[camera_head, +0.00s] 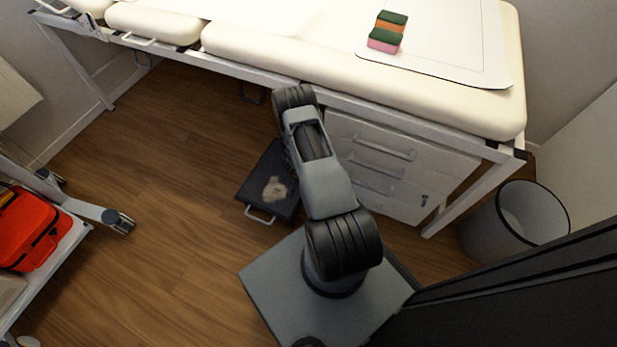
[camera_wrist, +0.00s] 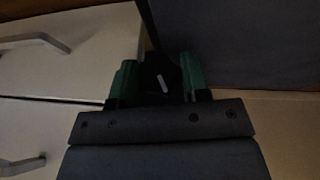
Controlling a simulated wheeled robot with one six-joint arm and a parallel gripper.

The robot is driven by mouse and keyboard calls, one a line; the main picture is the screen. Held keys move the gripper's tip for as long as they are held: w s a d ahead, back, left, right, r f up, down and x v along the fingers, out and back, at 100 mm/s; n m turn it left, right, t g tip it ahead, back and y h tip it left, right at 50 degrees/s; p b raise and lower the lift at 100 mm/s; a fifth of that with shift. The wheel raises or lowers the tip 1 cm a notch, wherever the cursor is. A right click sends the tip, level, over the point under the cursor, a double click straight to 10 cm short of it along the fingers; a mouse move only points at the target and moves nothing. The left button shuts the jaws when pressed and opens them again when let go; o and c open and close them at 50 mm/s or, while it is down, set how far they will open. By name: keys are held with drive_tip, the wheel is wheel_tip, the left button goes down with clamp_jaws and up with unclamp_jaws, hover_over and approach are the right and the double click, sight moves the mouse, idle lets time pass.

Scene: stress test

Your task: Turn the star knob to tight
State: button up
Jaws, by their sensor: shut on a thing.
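The star knob (camera_wrist: 153,72) is a dark, nearly black shape with a short pale mark on it, seen in the wrist view. My gripper (camera_wrist: 158,82) has green fingers on the left and right of the knob and is shut on it. The wrist view is very dark, so the knob's outline and any tight or loose marking cannot be made out. In the head view my arm reaches down to the edge of the padded couch (camera_head: 440,90) and hides the gripper and the knob.
A white drawer unit (camera_head: 350,165) stands under the couch. A dark step (camera_head: 255,195) lies on the floor left of my arm. A bin (camera_head: 485,230) stands at the right, and a trolley with a red case (camera_head: 30,235) at the left. Coloured sponges (camera_head: 387,32) lie on the couch.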

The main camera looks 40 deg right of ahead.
drive_tip(key=shift+s+f+m+t+y+b, duration=0.15)
drive_tip(key=shift+t+y+b, duration=0.35)
drive_tip(key=shift+b, duration=0.55)
drive_tip(key=shift+f+m+t+y+b, duration=0.1)
drive_tip(key=shift+m+t+y+b, duration=0.1)
drive_tip(key=shift+t+b, duration=0.7)
drive_tip(key=shift+d+r+t+y+b, duration=0.15)
drive_tip(key=shift+t+y+b, duration=0.35)
drive_tip(key=shift+b, duration=0.65)
drive_tip(key=shift+r+m+t, duration=0.1)
drive_tip(key=shift+m+t, duration=0.15)
drive_tip(key=shift+t, duration=0.05)
drive_tip(key=o, duration=0.6)
drive_tip(key=shift+o, duration=0.2)
drive_tip(key=shift+s+r, duration=0.1)
drive_tip(key=p+v, duration=0.6)
drive_tip(key=v, duration=0.7)
drive_tip(key=shift+s+r, duration=0.15)
drive_tip(key=shift+r, duration=0.1)
